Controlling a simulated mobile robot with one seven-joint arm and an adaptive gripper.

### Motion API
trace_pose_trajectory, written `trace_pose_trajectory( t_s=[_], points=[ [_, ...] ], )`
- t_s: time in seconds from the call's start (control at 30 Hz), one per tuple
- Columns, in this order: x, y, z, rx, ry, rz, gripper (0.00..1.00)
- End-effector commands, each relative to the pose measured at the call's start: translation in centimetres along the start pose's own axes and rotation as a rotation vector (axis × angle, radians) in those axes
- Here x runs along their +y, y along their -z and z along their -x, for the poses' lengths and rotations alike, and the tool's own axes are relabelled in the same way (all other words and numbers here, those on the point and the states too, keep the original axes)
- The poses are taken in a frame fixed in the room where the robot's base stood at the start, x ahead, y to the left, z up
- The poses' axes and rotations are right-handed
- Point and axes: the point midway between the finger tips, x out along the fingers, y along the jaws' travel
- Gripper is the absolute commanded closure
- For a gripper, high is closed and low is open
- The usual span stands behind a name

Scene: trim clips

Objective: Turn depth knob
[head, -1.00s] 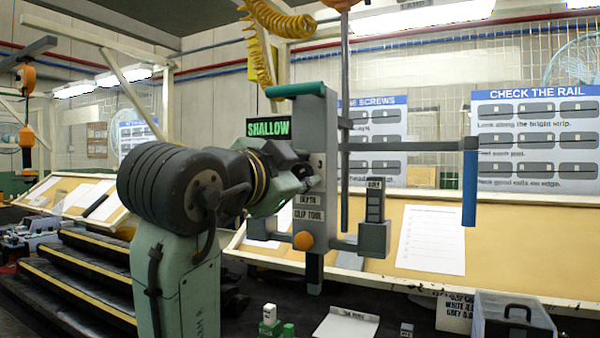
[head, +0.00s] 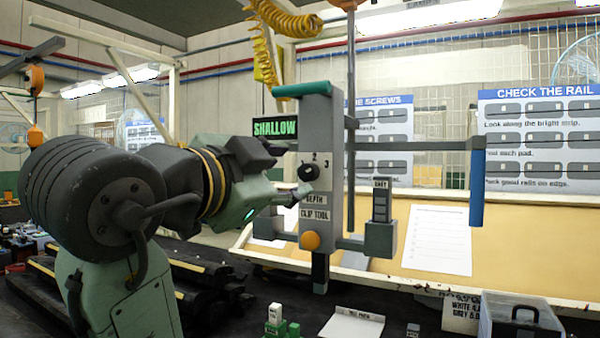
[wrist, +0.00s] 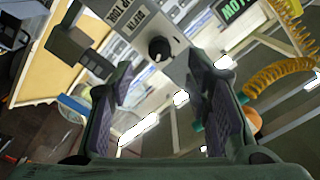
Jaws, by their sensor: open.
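The depth knob (head: 309,172) is a round dark knob on the grey clip tool (head: 317,120), with the numbers 1, 2 and 3 around it and a DEPTH label below. A green-lit display (head: 275,128) beside the tool reads SHALLOW. My gripper (head: 286,170) is just left of the knob, with its fingers apart and nothing between them. In the wrist view the knob (wrist: 159,50) shows beyond the open fingertips, clear of both, a little left of the middle between them. Its pale pointer mark is too small to read surely.
A side arm carries a grey-labelled clip stack (head: 381,205), and a blue handle (head: 477,188) hangs at the right. A yellow coiled hose (head: 262,50) hangs above. Small blocks and a clear bin (head: 520,318) stand below.

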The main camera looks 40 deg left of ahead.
Motion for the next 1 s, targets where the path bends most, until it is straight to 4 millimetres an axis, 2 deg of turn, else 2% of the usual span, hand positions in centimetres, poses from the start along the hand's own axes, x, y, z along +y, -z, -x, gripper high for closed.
trace_pose_trajectory(
  t_s=[0.1, 0.3, 1.0],
  points=[
    [0.0, 0.1, 2.3, 0.000, 0.003, -0.002, 0.56],
    [0.0, 0.0, 4.4, 0.000, 0.000, -0.001, 0.56],
    [-0.1, -0.1, 4.6, 0.007, 0.008, 0.009, 0.56]
  ],
)
